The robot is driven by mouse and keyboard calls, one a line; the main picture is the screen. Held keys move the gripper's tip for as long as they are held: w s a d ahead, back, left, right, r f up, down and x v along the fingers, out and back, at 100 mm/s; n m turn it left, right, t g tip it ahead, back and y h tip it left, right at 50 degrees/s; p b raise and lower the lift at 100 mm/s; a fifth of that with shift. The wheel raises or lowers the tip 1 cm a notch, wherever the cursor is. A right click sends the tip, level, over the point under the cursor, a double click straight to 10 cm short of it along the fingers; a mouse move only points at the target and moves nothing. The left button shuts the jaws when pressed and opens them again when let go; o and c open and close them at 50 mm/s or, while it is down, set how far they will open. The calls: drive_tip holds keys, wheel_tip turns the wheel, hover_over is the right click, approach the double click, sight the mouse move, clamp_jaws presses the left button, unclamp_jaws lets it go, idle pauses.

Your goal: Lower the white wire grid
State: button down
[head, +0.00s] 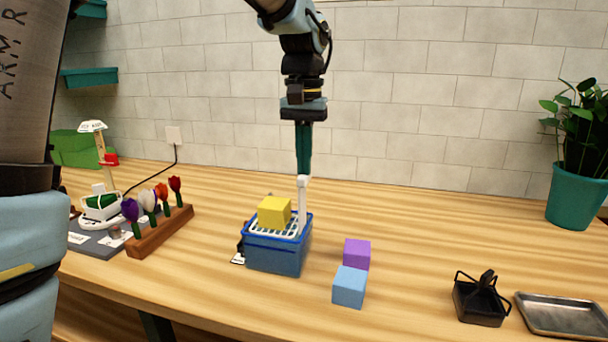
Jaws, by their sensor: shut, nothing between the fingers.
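The white wire grid (262,233) sits at the top of a blue bin (276,260) in the middle of the table. A yellow block (275,212) rests on the grid. A white upright handle (302,205) rises at the grid's right side. My gripper (303,174) points straight down with its dark green fingers shut, at the top of the handle. Nothing shows between the fingers. Whether the fingertips touch the handle's top I cannot tell. The inside of the bin under the grid is hidden.
A purple block (357,253) and a light blue block (349,287) stand right of the bin. A black basket (479,299) and a metal tray (562,315) lie further right. A wooden flower rack (160,232) and a white device (100,206) stand left. A potted plant (577,195) stands far right.

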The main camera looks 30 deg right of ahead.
sight(304, 193)
drive_tip(key=shift+f+b, duration=0.5)
drive_tip(key=shift+f, duration=0.7)
drive_tip(key=shift+f+b, duration=0.7)
drive_tip(key=shift+f, duration=0.7)
drive_tip(key=shift+f+b, duration=0.5)
drive_tip(key=shift+f, duration=0.5)
drive_tip(key=shift+r+p, duration=2.25)
drive_tip(key=shift+r, duration=0.35)
